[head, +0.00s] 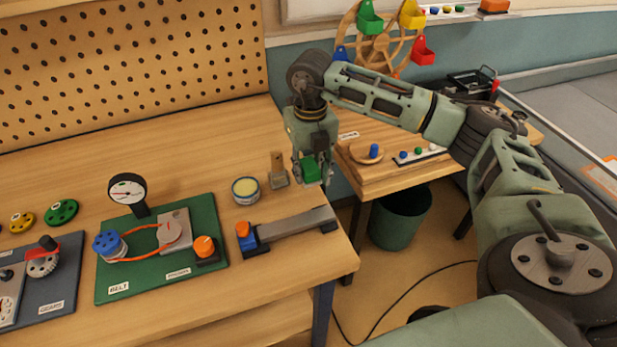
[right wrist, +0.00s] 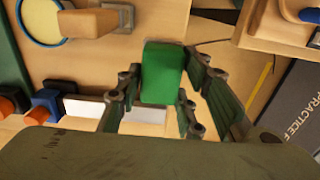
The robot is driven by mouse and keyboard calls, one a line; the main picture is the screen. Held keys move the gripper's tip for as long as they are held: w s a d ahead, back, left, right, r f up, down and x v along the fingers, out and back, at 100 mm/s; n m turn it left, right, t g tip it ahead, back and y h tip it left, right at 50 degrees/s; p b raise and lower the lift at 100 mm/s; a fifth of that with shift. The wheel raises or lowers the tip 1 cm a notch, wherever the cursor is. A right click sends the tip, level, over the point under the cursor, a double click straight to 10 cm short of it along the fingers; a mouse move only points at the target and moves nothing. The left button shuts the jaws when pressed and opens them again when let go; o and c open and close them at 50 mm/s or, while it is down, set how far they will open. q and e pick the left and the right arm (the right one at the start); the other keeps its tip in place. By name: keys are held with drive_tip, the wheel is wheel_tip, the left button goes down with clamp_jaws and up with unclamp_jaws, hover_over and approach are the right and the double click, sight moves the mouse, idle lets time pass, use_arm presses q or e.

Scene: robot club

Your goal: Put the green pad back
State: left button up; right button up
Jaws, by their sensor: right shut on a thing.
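The green pad (right wrist: 162,72) is a small bright green block between the fingers of my right gripper (right wrist: 158,105) in the right wrist view. In the head view the pad (head: 310,168) shows at the gripper's lower end. My right gripper (head: 312,172) is shut on it and hangs above the bench's right edge, beside a small metal stand with a wooden top (head: 279,170). A long grey bar tool with a blue and orange end (head: 290,229) lies in front of the gripper on the bench. My left gripper is not in view.
A round yellow tin (head: 246,190) stands left of the gripper. A green belt board (head: 130,281) with a dial gauge (head: 127,190) is further left. A lower side table (head: 392,179) and a bin (head: 400,222) stand to the right, past a gap.

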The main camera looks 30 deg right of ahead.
sight(308, 182)
drive_tip(key=shift+w+a+f, duration=0.1)
drive_tip(key=shift+w+f, duration=0.05)
drive_tip(key=shift+f, duration=0.05)
wheel_tip(308, 182, down, 3)
drive_tip(key=shift+f+p, duration=0.1)
drive_tip(key=shift+p, duration=0.45)
drive_tip(key=shift+f, duration=0.5)
drive_tip(key=o, duration=1.1)
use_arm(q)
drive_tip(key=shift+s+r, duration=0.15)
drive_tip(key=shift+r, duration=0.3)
use_arm(e)
drive_tip(key=shift+r, duration=0.1)
